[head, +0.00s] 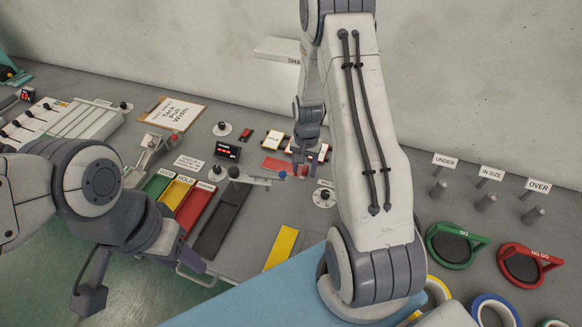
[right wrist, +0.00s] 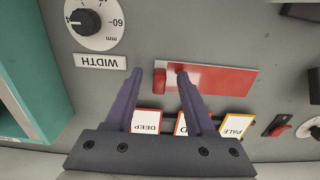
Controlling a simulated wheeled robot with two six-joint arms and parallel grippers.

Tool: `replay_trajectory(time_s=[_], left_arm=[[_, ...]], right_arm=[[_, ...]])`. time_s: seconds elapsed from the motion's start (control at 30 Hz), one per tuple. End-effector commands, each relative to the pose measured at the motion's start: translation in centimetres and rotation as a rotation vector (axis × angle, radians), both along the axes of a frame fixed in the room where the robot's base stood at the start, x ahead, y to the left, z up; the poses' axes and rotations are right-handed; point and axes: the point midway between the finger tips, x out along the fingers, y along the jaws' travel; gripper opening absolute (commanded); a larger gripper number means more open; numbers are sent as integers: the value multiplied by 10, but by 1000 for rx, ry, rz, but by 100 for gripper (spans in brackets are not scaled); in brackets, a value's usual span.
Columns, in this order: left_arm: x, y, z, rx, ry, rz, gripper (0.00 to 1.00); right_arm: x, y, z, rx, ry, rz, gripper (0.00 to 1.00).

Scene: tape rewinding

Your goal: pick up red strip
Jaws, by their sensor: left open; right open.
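The red strip (right wrist: 225,80) lies flat on the grey bench, with a thicker red end piece (right wrist: 160,82) at its left in the right wrist view. In the head view the strip (head: 275,164) is partly hidden by my right gripper (head: 309,160). My right gripper (right wrist: 159,74) is open and empty. Its fingertips appear on either side of the end piece; the right finger covers part of the strip. Whether they touch it, I cannot tell. My left gripper (head: 91,292) hangs low at the left, away from the strip; its fingertips are hard to make out.
A WIDTH dial (right wrist: 92,22) and label (right wrist: 100,61) lie close by. DEEP (right wrist: 146,121) and PALE (right wrist: 236,125) cards sit near the fingers. GO (head: 455,245) and NO GO (head: 529,264) rings lie right.

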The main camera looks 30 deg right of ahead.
Motion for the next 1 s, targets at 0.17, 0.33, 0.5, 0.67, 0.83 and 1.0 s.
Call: replay_trajectory(time_s=[0.17,0.33,0.5,0.67,0.83,1.0], left_arm=[[0,0,0,0,0,0,50],[0,0,0,0,0,0,50],[0,0,0,0,0,0,50],[0,0,-4,0,0,0,50],[0,0,-11,0,0,-1,50],[0,0,-16,0,0,-1,50]], right_arm=[[0,0,0,0,0,0,13],[0,0,0,-1,-1,0,0],[0,0,1,-1,-1,0,0],[1,0,13,-2,-4,0,0],[2,-1,45,-3,-8,0,0],[1,0,78,-2,-6,0,0]])
